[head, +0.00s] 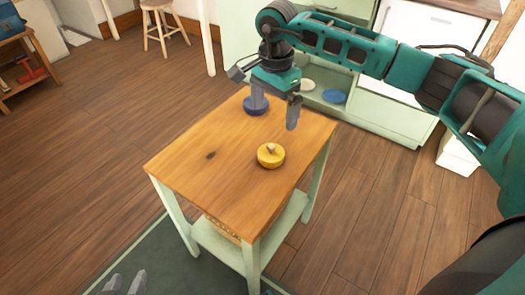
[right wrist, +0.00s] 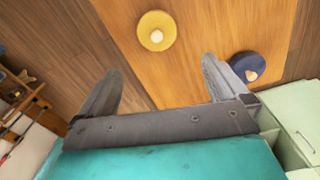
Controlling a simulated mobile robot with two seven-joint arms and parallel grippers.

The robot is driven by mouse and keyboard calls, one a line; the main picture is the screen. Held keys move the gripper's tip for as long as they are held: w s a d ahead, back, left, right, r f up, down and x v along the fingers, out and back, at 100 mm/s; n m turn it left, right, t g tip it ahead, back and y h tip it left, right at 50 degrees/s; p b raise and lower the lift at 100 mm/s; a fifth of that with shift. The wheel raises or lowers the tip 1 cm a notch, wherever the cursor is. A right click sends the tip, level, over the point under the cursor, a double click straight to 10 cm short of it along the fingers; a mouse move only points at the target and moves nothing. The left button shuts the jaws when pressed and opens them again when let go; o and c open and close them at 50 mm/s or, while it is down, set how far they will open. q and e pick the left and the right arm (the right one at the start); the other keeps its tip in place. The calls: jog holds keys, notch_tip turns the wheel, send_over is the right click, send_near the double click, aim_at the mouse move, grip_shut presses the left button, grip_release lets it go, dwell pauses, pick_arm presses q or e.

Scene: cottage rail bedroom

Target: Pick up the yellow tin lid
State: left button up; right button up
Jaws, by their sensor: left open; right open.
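The yellow tin lid (head: 271,155) is a round disc with a pale knob on top. It lies on the wooden tabletop (head: 210,170), right of the middle. My right gripper (head: 275,112) is open and empty above the far part of the table. In the right wrist view the yellow lid (right wrist: 156,31) lies ahead of the open fingers (right wrist: 160,85), apart from them. A blue lid (head: 256,106) with a knob sits near the far edge, partly hidden by a finger; it also shows in the right wrist view (right wrist: 247,66). My left gripper (head: 126,285) shows at the bottom edge, open.
The table has a lower shelf (head: 226,243) with a basket-like thing on it. Behind, a pale green cabinet (head: 370,118) holds a blue plate (head: 334,96) and a pale one. A stool (head: 163,22) stands far back. The tabletop's left part is clear apart from a dark spot.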

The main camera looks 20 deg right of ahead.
jog(key=b, duration=0.1)
send_over(271, 146)
jog(key=f, duration=0.6)
jog(key=shift+w+d+f, duration=0.2)
jog(key=shift+d, duration=0.2)
jog(key=shift+a+f+b, duration=0.1)
jog(key=shift+f+b, duration=0.2)
jog(key=shift+f, duration=0.4)
jog(key=f, duration=0.1)
jog(key=f+b, duration=0.1)
jog(key=f, duration=0.2)
jog(key=shift+s+a+f, duration=0.2)
jog(key=shift+a+f, duration=0.05)
jog(key=shift+f, duration=0.05)
jog(key=c, duration=1)
jog(key=shift+r, duration=0.15)
jog(key=shift+c, duration=0.2)
